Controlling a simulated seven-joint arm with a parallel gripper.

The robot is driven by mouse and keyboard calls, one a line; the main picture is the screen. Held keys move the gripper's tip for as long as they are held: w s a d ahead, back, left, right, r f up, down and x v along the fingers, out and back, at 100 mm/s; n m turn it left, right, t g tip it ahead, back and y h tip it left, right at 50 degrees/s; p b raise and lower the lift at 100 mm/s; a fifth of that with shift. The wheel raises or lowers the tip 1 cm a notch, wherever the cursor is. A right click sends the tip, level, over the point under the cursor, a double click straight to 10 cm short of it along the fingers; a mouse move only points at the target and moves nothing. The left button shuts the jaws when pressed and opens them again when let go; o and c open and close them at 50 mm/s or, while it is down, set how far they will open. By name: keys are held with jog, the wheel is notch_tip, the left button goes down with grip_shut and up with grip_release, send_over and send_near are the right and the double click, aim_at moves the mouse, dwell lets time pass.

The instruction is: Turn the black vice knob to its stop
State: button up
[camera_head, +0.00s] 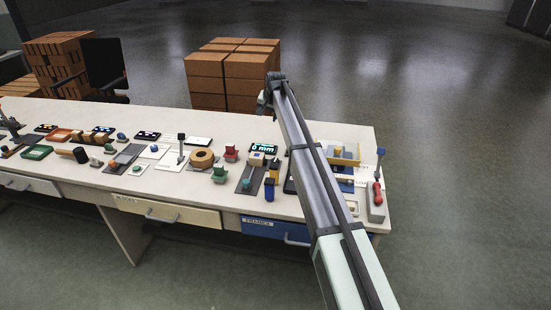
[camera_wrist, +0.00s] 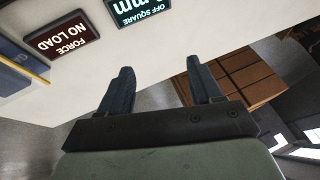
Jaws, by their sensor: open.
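My gripper (camera_head: 265,97) is beyond the far edge of the bench in the head view, raised in front of the brick stack. In the wrist view its two dark fingers (camera_wrist: 160,70) are apart with nothing between them. I cannot pick out the black vice knob in either view. My arm covers part of the bench's right end, where dark and blue fixtures show only in part. In the wrist view, a dark red display (camera_wrist: 62,41) reads "FORCE NO LOAD" and a green-lettered display (camera_wrist: 138,10) reads "OFF SQUARE", both upside down.
The long white bench (camera_head: 215,200) is crowded with small fixtures. A wooden ring (camera_head: 202,158), a red piece (camera_head: 231,152) and a lit display (camera_head: 263,149) stand left of my arm. A red-handled tool (camera_head: 377,194) is at right. Brick stacks (camera_head: 205,78) stand behind.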

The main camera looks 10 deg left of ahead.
aim_at(275, 160)
jog(key=shift+s+d+f+m+g+h, duration=1.55)
jog(key=shift+s+d+m+g, duration=1)
jog(key=shift+s+m, duration=1.85)
jog(key=shift+m, duration=0.4)
jog(key=f, duration=1.3)
jog(key=shift+w+f, duration=0.1)
jog(key=shift+w, duration=0.3)
jog(key=shift+c, duration=0.2)
jog(key=c, duration=1)
